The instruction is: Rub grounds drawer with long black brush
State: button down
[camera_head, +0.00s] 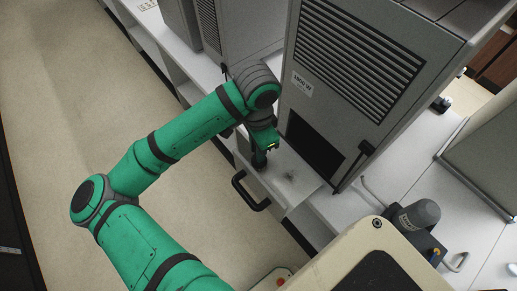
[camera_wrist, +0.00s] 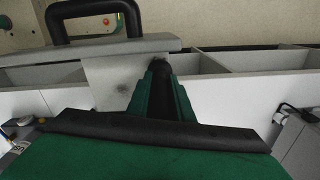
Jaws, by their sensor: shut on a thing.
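The grounds drawer (camera_head: 302,189) is pulled out below a tall grey machine. It has a pale surface, a black loop handle (camera_head: 246,193) and a dark smudge. The drawer also shows in the wrist view (camera_wrist: 108,72), with the smudge left of my fingers. My gripper (camera_wrist: 165,88) is shut on the long black brush (camera_wrist: 162,78), which stands between the green fingers and points toward the drawer. In the head view my gripper (camera_head: 262,145) is over the drawer's left part. The brush's bristle end is hard to make out, so I cannot tell whether it touches the drawer.
The grey machine (camera_head: 345,75) with a vent grille and dark opening rises right behind the drawer. A small dark grey device (camera_head: 416,216) stands on the white counter at right. Open shelves lie under the counter at left. The beige floor (camera_head: 60,120) at left is clear.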

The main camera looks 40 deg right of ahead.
notch_tip(320, 180, up, 3)
jog(key=shift+d+r, duration=0.1)
jog(key=shift+r, duration=2.45)
